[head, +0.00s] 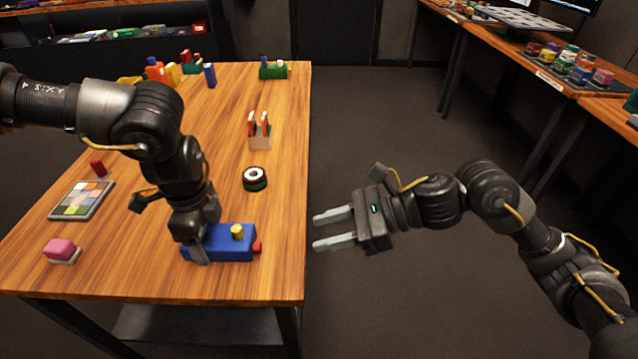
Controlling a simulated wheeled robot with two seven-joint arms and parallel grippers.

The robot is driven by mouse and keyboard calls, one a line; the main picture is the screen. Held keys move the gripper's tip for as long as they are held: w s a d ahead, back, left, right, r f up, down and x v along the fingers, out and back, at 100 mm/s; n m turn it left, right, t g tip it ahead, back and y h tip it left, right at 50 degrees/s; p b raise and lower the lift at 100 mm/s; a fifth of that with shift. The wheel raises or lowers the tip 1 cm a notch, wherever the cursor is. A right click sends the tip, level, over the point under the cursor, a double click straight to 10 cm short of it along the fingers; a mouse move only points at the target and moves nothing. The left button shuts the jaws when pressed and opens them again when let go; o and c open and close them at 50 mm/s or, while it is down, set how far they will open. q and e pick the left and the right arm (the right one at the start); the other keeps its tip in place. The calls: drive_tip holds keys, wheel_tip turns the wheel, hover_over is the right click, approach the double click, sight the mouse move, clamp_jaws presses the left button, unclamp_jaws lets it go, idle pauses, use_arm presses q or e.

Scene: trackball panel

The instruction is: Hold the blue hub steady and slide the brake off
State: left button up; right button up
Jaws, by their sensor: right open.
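The blue hub (235,243) is a long blue block near the front of the wooden table, with a yellow round knob (237,231) on top. A small red piece (257,248), which looks like the brake, sits at its right end. My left gripper (195,251) points down over the hub's left end, with one finger against the front face. It looks shut on the hub; the far finger is hidden. My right gripper (334,229) is open and empty, off the table's right edge, pointing left toward the hub.
A black-and-green roll (255,178) and a small holder with cards (260,137) stand behind the hub. A colour chart (82,200) and a pink block (61,249) lie at the left. The table's right edge (307,200) lies between hub and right gripper.

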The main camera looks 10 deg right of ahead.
use_arm(q)
drive_tip(key=o, duration=0.4)
wheel_tip(320, 180, up, 12)
idle(0.5)
drive_tip(key=shift+o, duration=1.2)
drive_tip(key=shift+r, duration=0.1)
drive_tip(key=shift+r+p, duration=2.5)
drive_tip(key=shift+r, duration=0.4)
